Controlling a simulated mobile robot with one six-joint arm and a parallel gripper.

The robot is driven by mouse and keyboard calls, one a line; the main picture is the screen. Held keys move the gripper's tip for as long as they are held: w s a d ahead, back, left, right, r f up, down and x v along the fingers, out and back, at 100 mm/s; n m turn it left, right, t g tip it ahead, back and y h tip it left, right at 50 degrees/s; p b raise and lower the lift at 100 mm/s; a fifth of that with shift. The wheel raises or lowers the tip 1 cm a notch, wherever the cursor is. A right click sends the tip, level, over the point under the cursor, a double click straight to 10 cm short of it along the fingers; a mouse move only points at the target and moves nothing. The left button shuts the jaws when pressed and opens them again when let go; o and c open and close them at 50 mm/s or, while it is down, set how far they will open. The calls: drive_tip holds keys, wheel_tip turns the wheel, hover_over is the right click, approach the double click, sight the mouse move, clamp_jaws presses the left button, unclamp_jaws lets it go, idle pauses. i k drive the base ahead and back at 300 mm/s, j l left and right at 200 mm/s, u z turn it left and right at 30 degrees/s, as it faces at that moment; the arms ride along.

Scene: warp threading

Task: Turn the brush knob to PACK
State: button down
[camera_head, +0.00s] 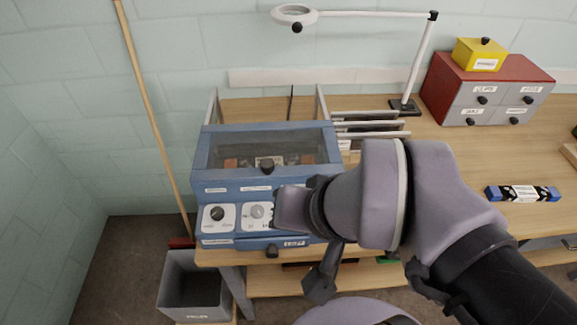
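A blue machine (222,184) with a clear lid stands at the left end of the wooden bench. Its front carries two white dial plates. The left plate has a black knob (217,213) and the right plate has a pale grey knob (257,212). The dial labels are too small to read, so I cannot tell which is the brush knob or where PACK lies. My gripper (279,211) is at the right edge of the right dial plate, close to the grey knob. Its fingertips are largely hidden by my wrist, and I cannot tell whether they touch the knob.
The lid has a black knob (266,167), and another black knob (272,251) sits low on the machine front. A grey bin (190,284) stands below on the floor. A lamp (417,62), red drawer cabinet (446,66), yellow box (480,52) and blue-ended pack (522,193) are to the right.

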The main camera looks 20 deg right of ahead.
sight(218, 213)
drive_tip(key=k+j, duration=0.1)
drive_tip(key=j, duration=0.35)
drive_tip(key=k+j, duration=0.1)
drive_tip(key=j, duration=0.35)
drive_tip(key=j+z, duration=0.1)
drive_tip(key=j, duration=0.35)
drive_tip(key=k+j, duration=0.2)
drive_tip(key=j, duration=0.25)
drive_tip(key=k+j, duration=0.1)
drive_tip(key=j, duration=0.35)
drive_tip(key=k+j, duration=0.1)
drive_tip(key=j, duration=0.35)
drive_tip(key=k+j+z, duration=0.1)
drive_tip(key=j, duration=0.35)
drive_tip(key=i+l, duration=0.2)
drive_tip(key=l, duration=0.15)
drive_tip(key=i+l+u, duration=0.15)
drive_tip(key=i+l, duration=0.1)
drive_tip(key=l, duration=0.1)
